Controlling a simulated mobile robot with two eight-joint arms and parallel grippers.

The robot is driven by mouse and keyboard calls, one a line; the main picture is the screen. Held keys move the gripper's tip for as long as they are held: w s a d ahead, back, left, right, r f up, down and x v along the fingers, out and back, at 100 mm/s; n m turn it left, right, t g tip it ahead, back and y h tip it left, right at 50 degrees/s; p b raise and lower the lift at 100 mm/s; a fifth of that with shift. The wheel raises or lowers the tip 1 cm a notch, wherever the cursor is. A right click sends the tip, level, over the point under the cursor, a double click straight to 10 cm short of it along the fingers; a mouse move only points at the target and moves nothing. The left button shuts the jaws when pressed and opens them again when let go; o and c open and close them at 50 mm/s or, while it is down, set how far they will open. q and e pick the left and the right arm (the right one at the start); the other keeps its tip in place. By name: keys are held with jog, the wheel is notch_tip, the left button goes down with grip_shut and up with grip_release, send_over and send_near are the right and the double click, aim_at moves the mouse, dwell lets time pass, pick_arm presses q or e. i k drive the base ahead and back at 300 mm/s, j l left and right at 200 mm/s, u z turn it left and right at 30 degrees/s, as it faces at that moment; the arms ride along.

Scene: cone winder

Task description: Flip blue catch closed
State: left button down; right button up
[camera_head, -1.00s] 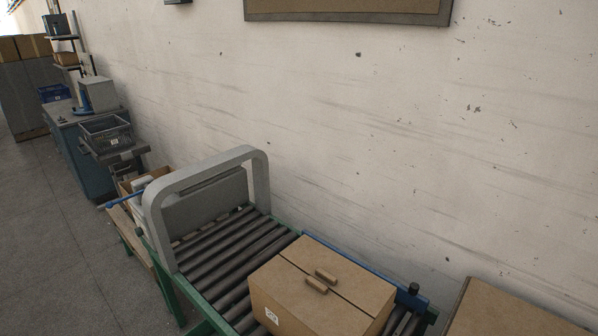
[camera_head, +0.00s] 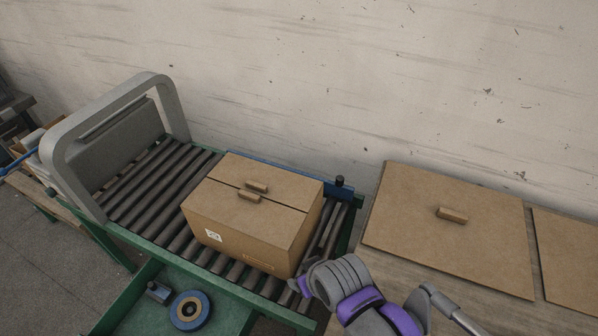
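A blue bar (camera_head: 290,175) runs along the wall side of the roller conveyor (camera_head: 150,190), behind a cardboard box. A black knob (camera_head: 340,182) stands at its right end. I cannot tell whether this bar is the catch. A blue rod (camera_head: 18,162) also shows at the left edge, beside the grey arch. My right arm, grey and purple, comes in from the lower right. Its end (camera_head: 303,287) is at the conveyor's near right corner, just in front of the box; its fingers cannot be made out. My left gripper is out of view.
The cardboard box (camera_head: 245,228) with two flap handles sits on the rollers. A grey arch (camera_head: 110,135) spans the conveyor. A green tray (camera_head: 222,312) below holds a blue-rimmed disc (camera_head: 190,310) and a small dark block (camera_head: 158,292). Flat cardboard panels (camera_head: 450,245) lie at right.

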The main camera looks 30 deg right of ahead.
aim_at(154, 289)
jog(key=z, duration=0.55)
jog(key=j+z, duration=0.3)
jog(key=k+j+z, duration=0.1)
jog(key=j+z, duration=0.15)
jog(key=j, duration=0.15)
jog(key=k+j+z, duration=0.15)
jog(key=j+z, duration=0.15)
jog(key=k+j, duration=0.15)
jog(key=j, duration=0.2)
jog(key=k+j+z, duration=0.1)
jog(key=j, duration=0.25)
jog(key=k+j, duration=0.2)
jog(key=j, duration=0.15)
jog(key=k+j+z, duration=0.1)
jog(key=j, duration=0.25)
jog(key=k+j, duration=0.2)
jog(key=j, duration=0.15)
